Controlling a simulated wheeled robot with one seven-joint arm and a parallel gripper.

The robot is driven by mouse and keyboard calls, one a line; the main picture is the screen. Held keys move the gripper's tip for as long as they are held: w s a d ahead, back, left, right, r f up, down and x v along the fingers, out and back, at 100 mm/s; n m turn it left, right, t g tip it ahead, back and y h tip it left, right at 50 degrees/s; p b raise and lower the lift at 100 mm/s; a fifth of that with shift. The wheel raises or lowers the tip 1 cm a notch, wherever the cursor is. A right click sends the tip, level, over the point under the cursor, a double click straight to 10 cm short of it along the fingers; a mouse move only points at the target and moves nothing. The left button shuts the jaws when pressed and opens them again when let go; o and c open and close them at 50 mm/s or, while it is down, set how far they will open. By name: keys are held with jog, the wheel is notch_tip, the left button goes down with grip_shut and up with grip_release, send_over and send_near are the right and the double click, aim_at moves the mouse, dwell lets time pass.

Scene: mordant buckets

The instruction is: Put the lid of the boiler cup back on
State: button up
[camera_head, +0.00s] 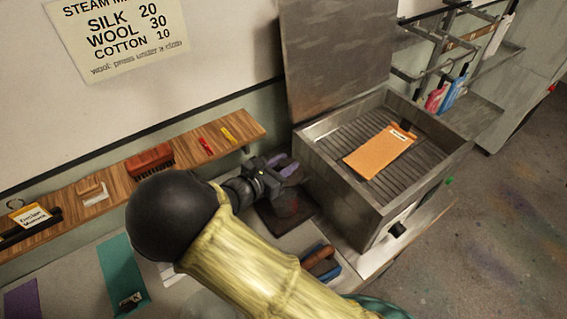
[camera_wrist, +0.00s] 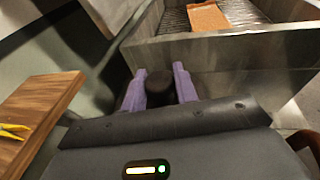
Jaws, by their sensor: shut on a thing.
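My gripper (camera_head: 284,168), with purple fingers, is at the left side of a grey metal box (camera_head: 345,190), above a dark square plate (camera_head: 300,207). In the wrist view, my gripper (camera_wrist: 159,88) is shut on a small black rounded thing (camera_wrist: 158,82), which looks like the lid or its knob. Its lower part is hidden by the gripper body. I cannot make out the boiler cup in either view.
The box's large panel (camera_head: 335,50) stands raised at its back. An orange cloth (camera_head: 379,152) lies on the box's slats. A wooden shelf (camera_head: 225,132) with a brush (camera_head: 149,160) runs along the wall. An iron-like tool (camera_head: 321,264) lies in front of the box.

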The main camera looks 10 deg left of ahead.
jog(key=shift+f+b, duration=1.85)
jog(key=shift+f, duration=0.95)
jog(key=shift+f, duration=0.1)
jog(key=o, duration=1)
jog(key=shift+o, duration=0.2)
jog(key=b+v, duration=0.3)
jog(key=v, duration=1.4)
jog(key=shift+r, duration=0.2)
jog(key=shift+s+a, duration=0.1)
jog(key=shift+a, duration=0.05)
